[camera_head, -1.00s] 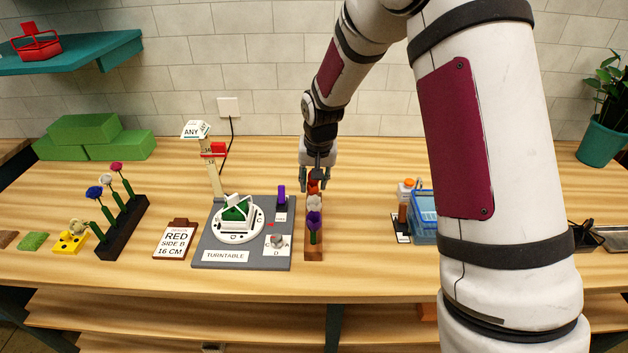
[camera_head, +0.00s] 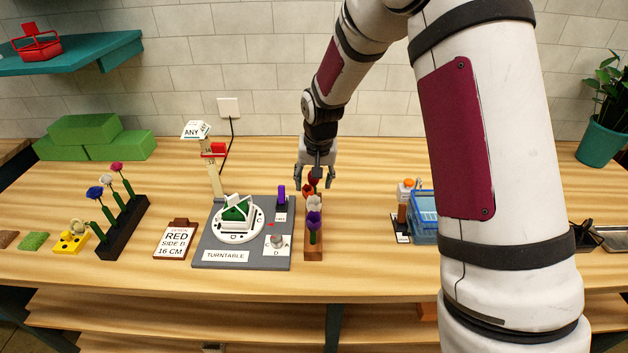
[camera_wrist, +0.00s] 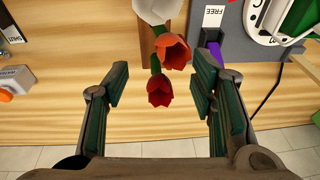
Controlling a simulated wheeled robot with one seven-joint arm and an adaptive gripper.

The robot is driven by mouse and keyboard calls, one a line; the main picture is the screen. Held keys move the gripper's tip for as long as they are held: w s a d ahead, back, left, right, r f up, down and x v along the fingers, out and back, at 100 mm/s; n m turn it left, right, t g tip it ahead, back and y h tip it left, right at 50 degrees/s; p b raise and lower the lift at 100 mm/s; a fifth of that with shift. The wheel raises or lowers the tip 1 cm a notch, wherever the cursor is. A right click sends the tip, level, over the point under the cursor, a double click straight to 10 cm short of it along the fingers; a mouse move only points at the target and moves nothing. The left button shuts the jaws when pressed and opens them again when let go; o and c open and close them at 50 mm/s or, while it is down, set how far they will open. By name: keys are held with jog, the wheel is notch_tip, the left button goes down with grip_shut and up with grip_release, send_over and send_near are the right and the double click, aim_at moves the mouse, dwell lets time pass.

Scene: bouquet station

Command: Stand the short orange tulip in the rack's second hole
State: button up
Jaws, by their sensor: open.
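The wooden rack (camera_head: 313,254) stands right of the turntable with flowers in a row: a purple tulip (camera_head: 314,219) nearest, a white tulip (camera_head: 315,203) behind it, then an orange tulip (camera_head: 307,190) and a red tulip (camera_head: 312,180) at the far end. My gripper (camera_head: 315,180) points down above the far end, open. In the wrist view my fingers (camera_wrist: 158,92) stand either side of the red tulip (camera_wrist: 160,91), with gaps on both sides. The orange tulip (camera_wrist: 173,51) leans toward the turntable side, its head large. Their stem bases and the rack holes are hidden.
The turntable board (camera_head: 243,258) with a purple block (camera_head: 281,197) stands close left of the rack. A blue bin (camera_head: 424,220) and an orange-capped bottle (camera_head: 404,201) stand to the right. A black rack of flowers (camera_head: 123,230) is far left. Table between rack and bin is clear.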

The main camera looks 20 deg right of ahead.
jog(key=shift+p+v, duration=0.95)
jog(key=shift+v, duration=2.05)
jog(key=o, duration=0.6)
